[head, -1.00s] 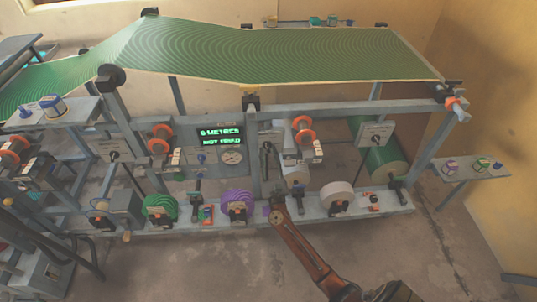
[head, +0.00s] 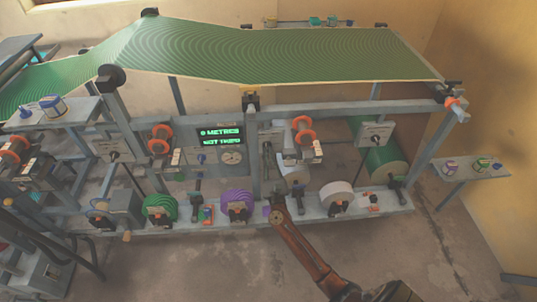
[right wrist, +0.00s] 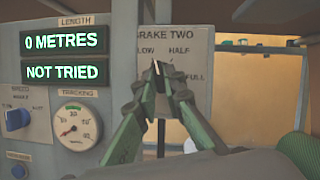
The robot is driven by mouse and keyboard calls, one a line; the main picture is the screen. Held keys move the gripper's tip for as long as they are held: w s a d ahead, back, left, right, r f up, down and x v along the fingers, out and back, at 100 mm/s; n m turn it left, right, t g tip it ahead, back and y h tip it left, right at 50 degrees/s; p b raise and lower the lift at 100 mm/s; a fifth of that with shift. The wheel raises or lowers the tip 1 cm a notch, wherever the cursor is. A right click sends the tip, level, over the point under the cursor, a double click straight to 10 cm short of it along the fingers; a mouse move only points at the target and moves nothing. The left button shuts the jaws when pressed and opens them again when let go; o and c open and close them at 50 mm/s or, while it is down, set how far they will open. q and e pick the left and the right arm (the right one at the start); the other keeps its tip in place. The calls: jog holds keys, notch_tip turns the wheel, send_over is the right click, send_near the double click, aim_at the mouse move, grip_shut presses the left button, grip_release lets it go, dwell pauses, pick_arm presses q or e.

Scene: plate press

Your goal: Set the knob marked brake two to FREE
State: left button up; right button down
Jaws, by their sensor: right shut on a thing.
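The brake two panel (right wrist: 190,50) is a pale plate with LOW, HALF and FULL readable in the right wrist view; a FREE mark cannot be made out. In the head view the panel (head: 272,138) is on the middle post of the press. My right gripper (right wrist: 162,72) is in front of the panel, its green fingers shut on the brake two knob. Only a thin pale edge of the knob (right wrist: 155,77) shows between the fingertips, so its setting is hard to read. My right gripper (head: 270,160) is small in the head view. My left gripper is not in view.
A display (right wrist: 62,56) reads 0 METRES and NOT TRIED. A tracking dial (right wrist: 78,127) and a blue knob (right wrist: 17,119) lie left of the panel. A white roll (head: 337,194) and a purple roll (head: 237,202) sit low on the press. The floor in front is open.

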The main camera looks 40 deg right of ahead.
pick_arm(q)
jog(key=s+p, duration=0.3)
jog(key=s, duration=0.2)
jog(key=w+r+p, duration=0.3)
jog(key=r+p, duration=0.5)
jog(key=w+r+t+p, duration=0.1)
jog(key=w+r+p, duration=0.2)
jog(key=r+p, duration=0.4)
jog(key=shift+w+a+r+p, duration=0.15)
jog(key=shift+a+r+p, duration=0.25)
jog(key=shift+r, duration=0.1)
pick_arm(e)
jog(key=shift+s+d+r+n+g+y, duration=0.15)
jog(key=shift+n+g+y, duration=0.65)
jog(key=shift+n, duration=2.25)
jog(key=shift+r+n+g+y, duration=0.1)
jog(key=shift+n+y, duration=1.3)
jog(key=shift+n, duration=1.6)
jog(key=shift+s+d+r+n+g+y, duration=0.3)
jog(key=shift+n+y, duration=0.8)
jog(key=shift+n, duration=1.95)
jog(key=shift+w+a+f, duration=0.2)
jog(key=shift+w+a, duration=0.05)
jog(key=c, duration=2)
grip_release()
jog(key=shift+r, duration=0.1)
